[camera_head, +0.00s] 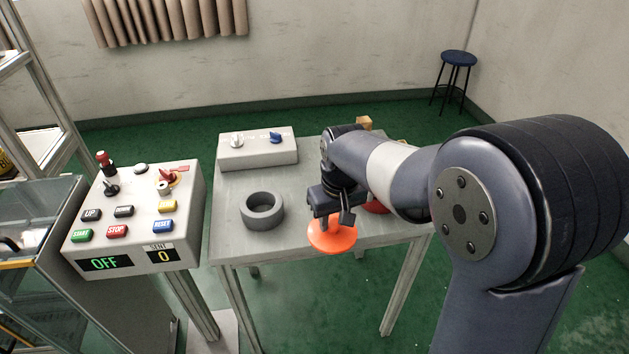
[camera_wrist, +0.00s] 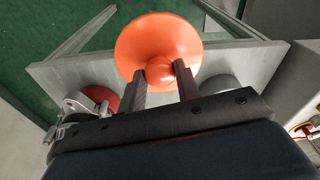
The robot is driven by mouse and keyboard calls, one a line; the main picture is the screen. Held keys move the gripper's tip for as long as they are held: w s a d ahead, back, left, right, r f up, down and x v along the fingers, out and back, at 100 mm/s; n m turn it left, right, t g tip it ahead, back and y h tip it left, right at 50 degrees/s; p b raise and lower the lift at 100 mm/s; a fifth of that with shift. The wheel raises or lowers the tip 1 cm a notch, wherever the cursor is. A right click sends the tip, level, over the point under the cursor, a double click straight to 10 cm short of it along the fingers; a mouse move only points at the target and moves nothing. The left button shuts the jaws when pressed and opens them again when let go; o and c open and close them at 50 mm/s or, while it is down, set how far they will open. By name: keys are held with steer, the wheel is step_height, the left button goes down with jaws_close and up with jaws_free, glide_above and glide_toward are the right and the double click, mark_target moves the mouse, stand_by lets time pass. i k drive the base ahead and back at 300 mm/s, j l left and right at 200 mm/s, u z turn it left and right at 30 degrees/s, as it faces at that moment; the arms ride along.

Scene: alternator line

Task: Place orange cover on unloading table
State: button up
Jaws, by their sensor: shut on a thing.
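The orange cover (camera_head: 332,236) is a round disc with a knob on top. My gripper (camera_head: 334,214) is shut on its knob, and the disc hangs below the fingers at the table's front edge. In the wrist view my gripper (camera_wrist: 163,76) has a finger on each side of the knob, with the cover (camera_wrist: 158,38) beyond. The grey table (camera_head: 285,205) stands under and behind the cover; it also shows in the wrist view (camera_wrist: 75,70). I cannot tell whether the cover touches the tabletop.
A grey ring (camera_head: 262,210) sits on the table left of the cover. A switch box (camera_head: 258,150) stands at the back. A red thing (camera_head: 376,207) is partly hidden behind my arm. A control panel (camera_head: 135,215) stands left. A blue stool (camera_head: 457,62) is far off.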

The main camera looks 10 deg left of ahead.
mark_target(305, 181)
steer(key=i+j, duration=0.25)
steer(key=i, duration=0.2)
steer(key=i+j, duration=0.25)
steer(key=i, duration=0.25)
